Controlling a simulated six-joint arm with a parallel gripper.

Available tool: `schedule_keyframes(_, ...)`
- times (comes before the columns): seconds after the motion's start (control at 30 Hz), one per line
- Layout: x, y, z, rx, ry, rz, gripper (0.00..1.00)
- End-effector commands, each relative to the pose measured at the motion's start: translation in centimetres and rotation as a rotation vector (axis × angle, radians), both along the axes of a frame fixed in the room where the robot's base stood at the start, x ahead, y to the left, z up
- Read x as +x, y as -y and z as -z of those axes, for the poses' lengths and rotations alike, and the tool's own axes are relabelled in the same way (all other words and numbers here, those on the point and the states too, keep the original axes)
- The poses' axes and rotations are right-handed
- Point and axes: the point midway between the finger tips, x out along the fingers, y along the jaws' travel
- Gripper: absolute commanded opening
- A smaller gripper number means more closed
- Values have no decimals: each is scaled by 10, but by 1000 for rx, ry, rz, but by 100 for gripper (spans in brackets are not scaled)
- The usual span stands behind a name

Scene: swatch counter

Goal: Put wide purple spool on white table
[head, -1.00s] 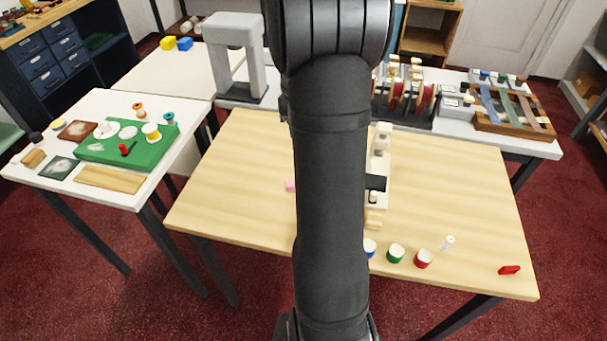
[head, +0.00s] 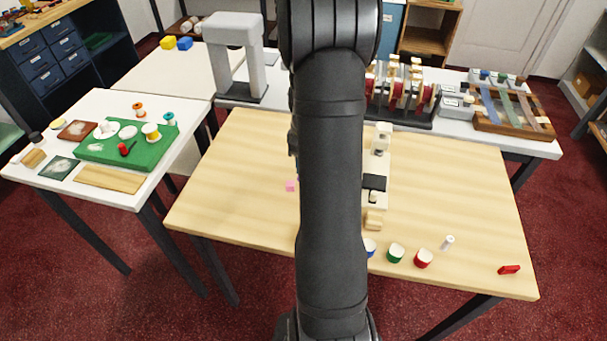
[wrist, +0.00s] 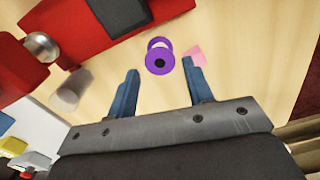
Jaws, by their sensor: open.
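The wide purple spool (wrist: 159,57) shows in the wrist view on the pale wood table (head: 240,190); its flange and dark centre hole are visible. In the head view my arm hides it. My gripper (wrist: 162,66) is open and empty, with its two blue fingers pointing toward the spool, one on each side of it in the picture. I cannot tell the height gap. The gripper is hidden in the head view. The white table (head: 110,103) stands at the left in the head view.
A pink block (wrist: 195,56) lies close right of the spool. A cream machine (head: 376,195) and several coloured spools, including a red one (head: 423,259), stand on the wood table. The white table bears a green mat (head: 95,152) and small items; its front right strip is bare.

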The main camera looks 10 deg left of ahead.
Motion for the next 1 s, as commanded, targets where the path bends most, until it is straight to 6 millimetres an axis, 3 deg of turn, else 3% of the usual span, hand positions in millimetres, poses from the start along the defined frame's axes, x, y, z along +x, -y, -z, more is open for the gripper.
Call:
schedule_keyframes(0.3,0,-2,43,-1,-4,0,47)
schedule_keyframes(0.63,1,-3,49,0,0,0,47)
schedule_keyframes(0.8,1,-3,49,-1,0,0,14)
schedule_keyframes(1.0,1,-3,49,-1,0,0,10)
